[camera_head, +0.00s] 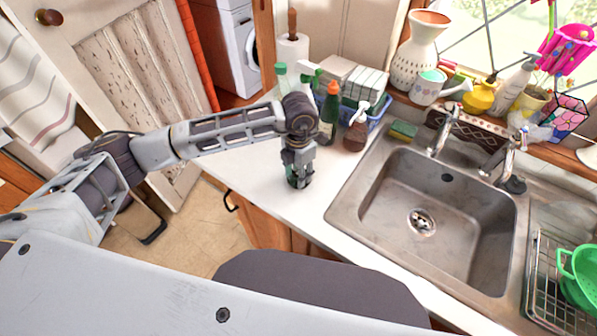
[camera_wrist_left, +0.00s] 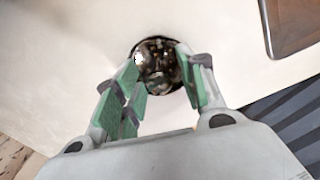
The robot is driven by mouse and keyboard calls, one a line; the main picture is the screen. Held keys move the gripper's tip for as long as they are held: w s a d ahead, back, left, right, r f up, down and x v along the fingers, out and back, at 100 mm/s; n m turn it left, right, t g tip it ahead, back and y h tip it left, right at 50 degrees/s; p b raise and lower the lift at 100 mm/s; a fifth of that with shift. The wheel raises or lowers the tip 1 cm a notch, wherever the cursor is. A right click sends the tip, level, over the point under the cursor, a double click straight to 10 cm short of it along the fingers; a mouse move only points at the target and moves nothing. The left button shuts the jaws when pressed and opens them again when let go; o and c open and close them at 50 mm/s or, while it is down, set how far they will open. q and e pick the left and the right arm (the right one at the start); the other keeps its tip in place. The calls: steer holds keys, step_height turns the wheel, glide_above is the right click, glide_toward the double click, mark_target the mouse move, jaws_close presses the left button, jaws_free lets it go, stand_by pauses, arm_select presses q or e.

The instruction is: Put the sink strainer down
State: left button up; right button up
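The sink strainer (camera_wrist_left: 158,62) is a round, shiny dark metal piece in the left wrist view, between the green-padded fingertips of my left gripper (camera_wrist_left: 160,68). The pads meet its two sides, so the gripper looks shut on it. In the head view my left gripper (camera_head: 299,180) points straight down, low over the white counter (camera_head: 270,163), left of the sink. There the strainer is mostly hidden by the fingers. I cannot tell whether its underside touches the counter. My right gripper is not in view.
The steel sink (camera_head: 440,205) with its drain (camera_head: 421,221) is to the right. Behind the gripper stand a green bottle (camera_head: 330,112), a brown spray bottle (camera_head: 356,132) and a blue basket (camera_head: 377,112). A wire rack (camera_head: 545,290) is far right. Counter in front is clear.

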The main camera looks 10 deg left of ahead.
arm_select(q)
steer(key=shift+r, duration=0.15)
step_height(320, 180, up, 12)
steer(key=b, duration=0.2)
stand_by(0.7)
stand_by(0.8)
